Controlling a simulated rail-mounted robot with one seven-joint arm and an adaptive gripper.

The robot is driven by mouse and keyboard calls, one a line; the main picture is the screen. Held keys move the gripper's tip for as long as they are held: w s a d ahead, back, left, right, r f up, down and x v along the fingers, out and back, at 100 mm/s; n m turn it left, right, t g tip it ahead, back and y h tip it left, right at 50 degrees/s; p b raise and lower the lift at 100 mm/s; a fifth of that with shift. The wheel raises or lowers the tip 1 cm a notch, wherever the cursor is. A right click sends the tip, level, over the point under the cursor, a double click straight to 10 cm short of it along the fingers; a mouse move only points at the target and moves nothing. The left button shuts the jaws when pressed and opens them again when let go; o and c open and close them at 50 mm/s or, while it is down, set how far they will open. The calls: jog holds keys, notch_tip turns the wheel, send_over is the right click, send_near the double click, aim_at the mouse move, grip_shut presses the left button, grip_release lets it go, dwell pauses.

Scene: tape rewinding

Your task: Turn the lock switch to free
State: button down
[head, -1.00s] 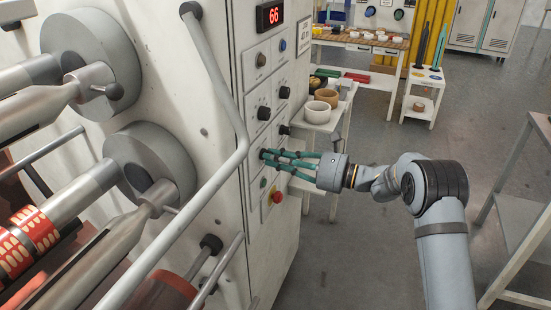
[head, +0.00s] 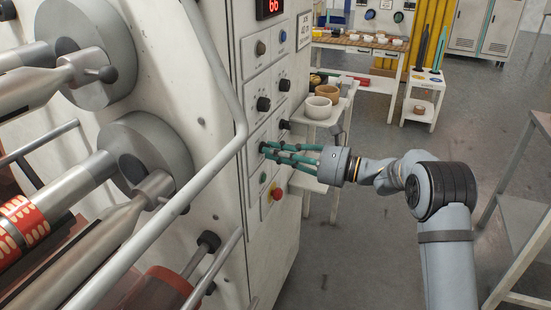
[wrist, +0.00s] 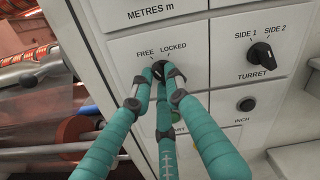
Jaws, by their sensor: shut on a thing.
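The lock switch (wrist: 158,70) is a black knob on the white control panel, between the printed words FREE and LOCKED in the wrist view. My gripper (wrist: 160,84) has its teal fingers closed around the knob; they also reach the panel in the head view (head: 268,150). The fingers cover most of the knob, so I cannot tell which word its pointer faces. The FREE label (wrist: 145,54) is at the upper left of the knob and the LOCKED label (wrist: 174,48) at the upper right.
The turret switch (wrist: 262,54) is right of the lock switch, with the inch button (wrist: 246,104) below it. A red stop button (head: 277,194) is low on the panel. A long grey handrail (head: 225,80) runs left of the panel. A trolley with bowls (head: 318,107) stands behind.

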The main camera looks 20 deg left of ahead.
jog(key=c, duration=1.8)
grip_release()
jog(key=shift+o, duration=0.6)
jog(key=d, duration=1.2)
jog(key=shift+s, duration=0.45)
